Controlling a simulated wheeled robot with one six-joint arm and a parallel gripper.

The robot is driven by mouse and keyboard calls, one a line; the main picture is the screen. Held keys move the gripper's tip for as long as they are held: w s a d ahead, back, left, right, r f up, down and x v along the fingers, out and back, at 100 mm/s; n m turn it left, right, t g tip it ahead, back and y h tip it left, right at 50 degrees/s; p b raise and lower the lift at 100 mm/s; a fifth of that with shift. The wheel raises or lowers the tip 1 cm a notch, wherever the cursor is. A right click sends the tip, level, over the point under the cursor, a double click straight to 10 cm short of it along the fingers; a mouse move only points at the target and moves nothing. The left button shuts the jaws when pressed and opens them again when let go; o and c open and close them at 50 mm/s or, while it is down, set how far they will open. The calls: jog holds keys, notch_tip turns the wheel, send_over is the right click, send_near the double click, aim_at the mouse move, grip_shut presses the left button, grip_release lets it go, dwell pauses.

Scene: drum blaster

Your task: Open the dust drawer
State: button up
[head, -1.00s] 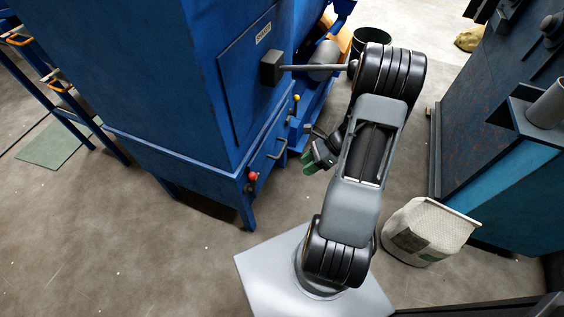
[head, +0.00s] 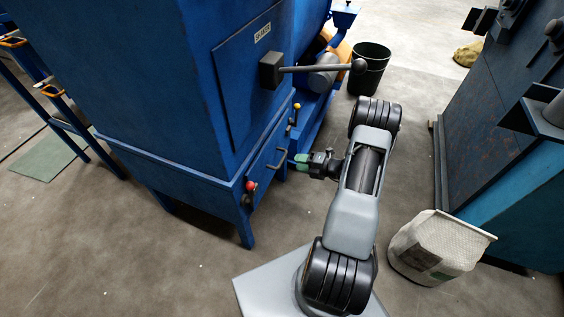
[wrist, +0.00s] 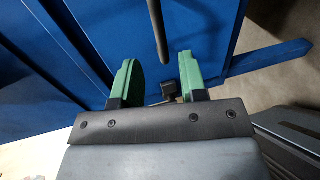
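The dust drawer front (head: 264,168) appears as the low blue panel on the machine's side in the head view, with a dark bow handle (head: 279,160). It looks closed. My gripper (head: 299,162) is just right of that handle, its green fingers pointing at the panel. In the wrist view the two green fingers (wrist: 158,72) are wide apart with nothing held between them. A dark bar (wrist: 157,28) shows ahead of the gap; I cannot tell if it is the handle. Contact between gripper and handle is not visible.
The blue machine (head: 190,100) carries a long dark shaker lever (head: 318,69) above. A red knob (head: 250,186) is left of the handle and a yellow knob (head: 297,106) above it. A sack (head: 437,247) stands right of my base. A dark bin (head: 370,68) is behind.

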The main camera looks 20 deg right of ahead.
aim_at(282, 159)
jog(key=b+x, duration=0.1)
jog(key=x, duration=0.7)
jog(key=shift+b, duration=0.4)
grip_shut()
